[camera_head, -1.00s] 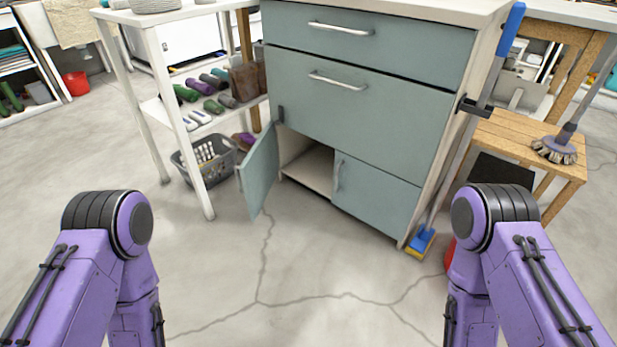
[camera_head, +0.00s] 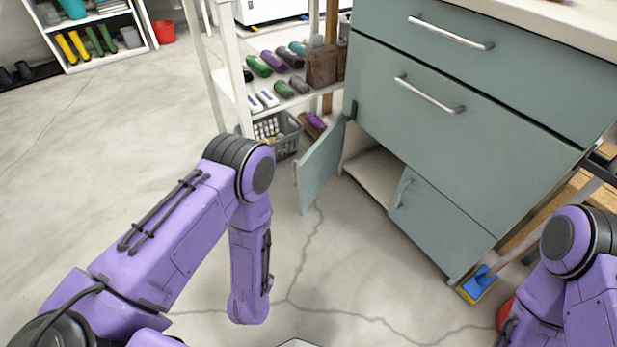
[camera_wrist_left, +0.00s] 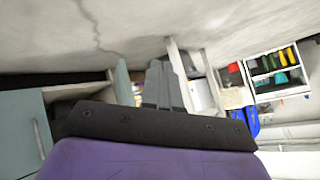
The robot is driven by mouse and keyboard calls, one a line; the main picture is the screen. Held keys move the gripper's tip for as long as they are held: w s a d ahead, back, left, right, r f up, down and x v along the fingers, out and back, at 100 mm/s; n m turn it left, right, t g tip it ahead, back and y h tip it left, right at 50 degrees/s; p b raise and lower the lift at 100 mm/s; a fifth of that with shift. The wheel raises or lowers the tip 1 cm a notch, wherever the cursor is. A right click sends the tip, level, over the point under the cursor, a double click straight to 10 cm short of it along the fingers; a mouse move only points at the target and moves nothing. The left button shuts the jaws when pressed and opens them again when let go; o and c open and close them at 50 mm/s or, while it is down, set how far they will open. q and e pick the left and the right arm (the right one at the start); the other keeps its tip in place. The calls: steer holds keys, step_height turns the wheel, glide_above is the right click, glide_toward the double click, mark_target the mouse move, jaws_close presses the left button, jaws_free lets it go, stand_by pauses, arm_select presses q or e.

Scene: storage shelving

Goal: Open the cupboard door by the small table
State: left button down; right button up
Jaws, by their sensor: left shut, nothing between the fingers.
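The teal cupboard (camera_head: 470,100) has two low doors. Its left door (camera_head: 321,168) stands open, swung out toward me, with a pale empty-looking space behind it. Its right door (camera_head: 440,228) is shut, with a metal handle (camera_head: 402,193) at its left edge. A small wooden table (camera_head: 548,212) shows partly at the cupboard's right side. My left gripper (camera_wrist_left: 160,82) is shut and empty in the left wrist view, apart from the cupboard. A teal panel (camera_wrist_left: 122,82), seemingly the open door, shows beside it. My right gripper is out of view; only its arm shows.
A blue-and-yellow broom head (camera_head: 478,284) stands by the cupboard's lower right corner, near a red object (camera_head: 505,312). A white shelf unit (camera_head: 232,95) with bottles and a grey basket (camera_head: 278,133) stands left of the open door. The floor in front is clear.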

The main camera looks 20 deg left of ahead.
arm_select(q)
steer(key=w+d+r+m+t+y, duration=0.3)
steer(key=w+d+r+m, duration=0.2)
steer(key=w+d, duration=0.35)
steer(key=w+d+r+m+t+y, duration=0.3)
steer(key=w+d+r+m, duration=0.2)
steer(key=w+d, duration=0.3)
steer(key=b, duration=0.4)
glide_toward(303, 171)
steer(key=w+f, duration=0.1)
steer(key=w, duration=0.3)
steer(key=a, duration=0.1)
steer(key=w+a, duration=0.1)
steer(key=a, duration=0.1)
steer(key=shift+a+r+b, duration=0.2)
steer(key=shift+r+b, duration=0.05)
steer(key=shift+b, duration=0.1)
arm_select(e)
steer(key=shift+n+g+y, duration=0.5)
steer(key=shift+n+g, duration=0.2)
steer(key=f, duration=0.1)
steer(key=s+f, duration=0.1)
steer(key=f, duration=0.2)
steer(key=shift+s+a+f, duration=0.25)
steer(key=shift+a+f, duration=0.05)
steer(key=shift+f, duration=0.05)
